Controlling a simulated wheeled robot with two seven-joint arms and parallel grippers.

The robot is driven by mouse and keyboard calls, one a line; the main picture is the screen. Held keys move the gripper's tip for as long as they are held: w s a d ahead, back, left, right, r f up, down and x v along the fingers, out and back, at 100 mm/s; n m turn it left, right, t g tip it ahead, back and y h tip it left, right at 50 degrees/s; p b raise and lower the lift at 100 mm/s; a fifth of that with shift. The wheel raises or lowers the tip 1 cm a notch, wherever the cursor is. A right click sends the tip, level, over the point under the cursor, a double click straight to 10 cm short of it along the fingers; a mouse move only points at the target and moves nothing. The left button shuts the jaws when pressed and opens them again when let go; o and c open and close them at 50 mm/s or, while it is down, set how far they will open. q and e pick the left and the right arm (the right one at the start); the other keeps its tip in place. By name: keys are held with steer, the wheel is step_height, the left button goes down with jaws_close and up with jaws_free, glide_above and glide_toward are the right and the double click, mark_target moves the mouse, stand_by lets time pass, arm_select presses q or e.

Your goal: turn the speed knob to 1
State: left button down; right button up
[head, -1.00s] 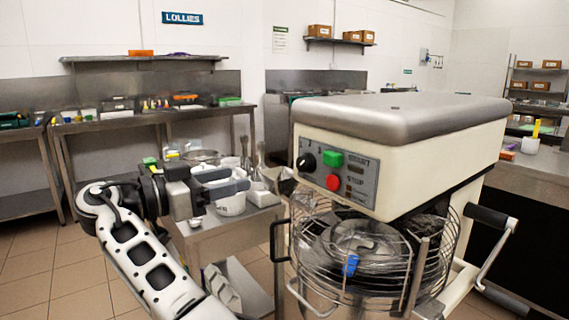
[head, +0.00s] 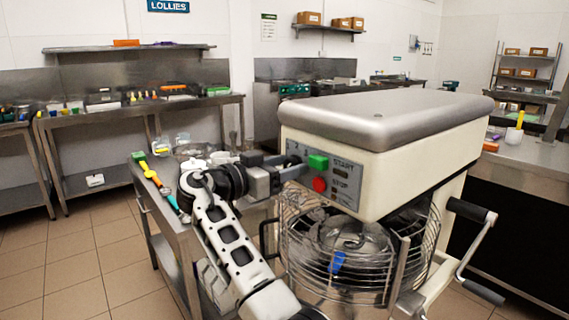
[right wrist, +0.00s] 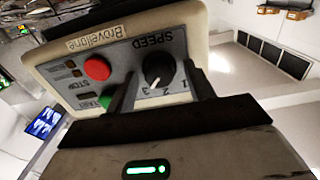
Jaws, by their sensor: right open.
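The black speed knob (right wrist: 159,68) is on the grey control panel (right wrist: 121,66) of the mixer-like machine, seen in the right wrist view. Its white mark points toward the side of the numbers 2 and 3, nearer 3; 1 is on the right. My right gripper (right wrist: 159,80) is open, with one finger on each side of the knob; I cannot tell whether they touch it. In the head view my right gripper (head: 287,170) is at the left end of the panel (head: 345,181) and hides the knob. My left gripper is not in view.
A green button (head: 318,161) and a red button (head: 319,184) sit close beside the gripper. Below the machine's head is a wire guard (head: 290,240) around a bowl. A steel trolley (head: 170,235) with utensils stands at the left.

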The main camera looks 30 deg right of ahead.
steer(key=c, duration=0.8)
